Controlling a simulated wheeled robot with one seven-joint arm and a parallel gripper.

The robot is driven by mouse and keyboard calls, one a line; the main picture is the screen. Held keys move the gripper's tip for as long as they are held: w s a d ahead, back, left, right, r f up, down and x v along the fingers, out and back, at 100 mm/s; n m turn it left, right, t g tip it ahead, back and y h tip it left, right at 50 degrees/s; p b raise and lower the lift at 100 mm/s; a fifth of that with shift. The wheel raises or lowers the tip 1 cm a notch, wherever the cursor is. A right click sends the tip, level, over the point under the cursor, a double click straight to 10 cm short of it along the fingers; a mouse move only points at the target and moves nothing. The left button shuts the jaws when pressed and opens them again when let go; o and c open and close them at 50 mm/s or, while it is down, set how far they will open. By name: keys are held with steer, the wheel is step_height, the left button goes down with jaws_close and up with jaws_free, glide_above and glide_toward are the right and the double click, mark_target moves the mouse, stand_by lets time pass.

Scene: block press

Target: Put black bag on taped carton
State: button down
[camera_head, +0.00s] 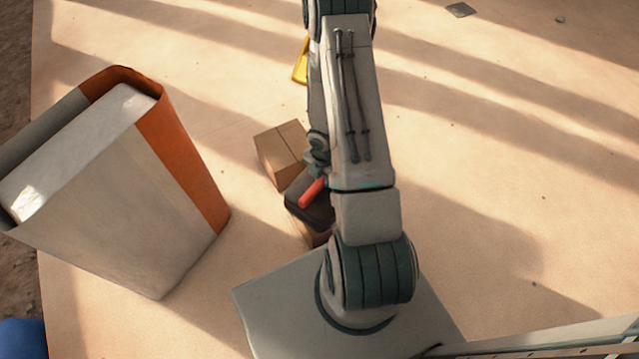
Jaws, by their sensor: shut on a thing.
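My gripper (312,192) shows only in part, as a red-orange finger below the dark wrist; my upper arm hides the rest. It is shut on the black bag (309,212), a dark blocky thing partly hidden behind my arm. A brown carton (279,157) with a seam or tape line across its top lies just above and left of the bag in the picture. Another brown surface (317,237) shows just below the bag, mostly hidden. I cannot tell whether the bag touches either one.
A large grey-white bin-like block (125,210) with an orange side (180,150) stands at the left. A yellow thing (300,62) shows partly behind my arm at the top. A grey rail (560,340) runs along the bottom right. The sandy floor (520,180) at the right is mostly clear.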

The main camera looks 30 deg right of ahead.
steer(key=shift+s+d+f+b, duration=0.1)
steer(key=shift+d+f+b, duration=0.1)
steer(key=shift+f+b, duration=1.65)
steer(key=shift+f, duration=0.25)
steer(key=c, duration=1.2)
jaws_free()
